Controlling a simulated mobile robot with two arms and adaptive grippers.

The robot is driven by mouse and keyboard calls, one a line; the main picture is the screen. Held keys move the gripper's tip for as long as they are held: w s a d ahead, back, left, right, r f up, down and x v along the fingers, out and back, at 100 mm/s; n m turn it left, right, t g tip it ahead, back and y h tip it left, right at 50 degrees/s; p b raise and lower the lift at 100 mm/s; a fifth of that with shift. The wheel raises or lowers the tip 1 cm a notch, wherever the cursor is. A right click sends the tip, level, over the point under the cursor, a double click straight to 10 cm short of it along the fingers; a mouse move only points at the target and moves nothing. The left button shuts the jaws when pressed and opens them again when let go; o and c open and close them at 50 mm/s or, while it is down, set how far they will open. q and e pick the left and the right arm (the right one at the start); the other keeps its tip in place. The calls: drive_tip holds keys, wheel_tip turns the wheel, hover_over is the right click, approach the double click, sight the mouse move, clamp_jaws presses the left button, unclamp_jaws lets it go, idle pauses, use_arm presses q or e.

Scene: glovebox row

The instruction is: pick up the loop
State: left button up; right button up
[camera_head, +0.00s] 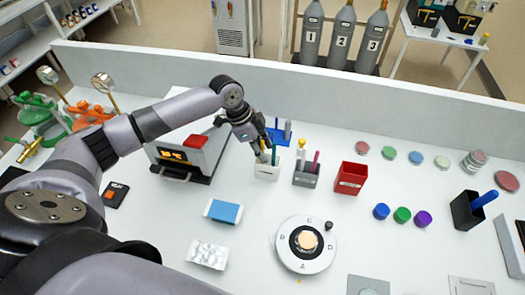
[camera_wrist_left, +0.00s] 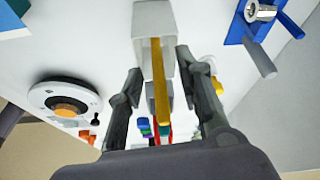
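A white holder (camera_head: 267,172) stands on the white bench below my left gripper (camera_head: 264,145), with thin upright sticks showing at its top. In the left wrist view, a yellow stick (camera_wrist_left: 160,85), which looks like the loop's handle, comes out of the white holder (camera_wrist_left: 153,22). The fingers of my left gripper (camera_wrist_left: 160,75) are apart on either side of the yellow stick, with gaps visible. The loop's tip is hidden in the holder. My right gripper is in neither view.
A grey pen holder (camera_head: 306,176) and a red box (camera_head: 351,178) stand to the right. A grey device (camera_head: 190,150) stands to the left. A blue rack (camera_head: 279,136) is behind, and a round white dial device (camera_head: 305,262) is in front. Coloured discs lie at the right.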

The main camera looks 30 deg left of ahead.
use_arm(q)
drive_tip(key=shift+c, duration=0.2)
clamp_jaws()
drive_tip(key=shift+r, duration=0.15)
drive_tip(key=shift+r+b, duration=0.3)
drive_tip(key=shift+r, duration=0.35)
wheel_tip(320, 180, up, 18)
drive_tip(key=b, duration=0.3)
drive_tip(key=shift+r+b, duration=0.25)
drive_tip(key=shift+b, duration=0.15)
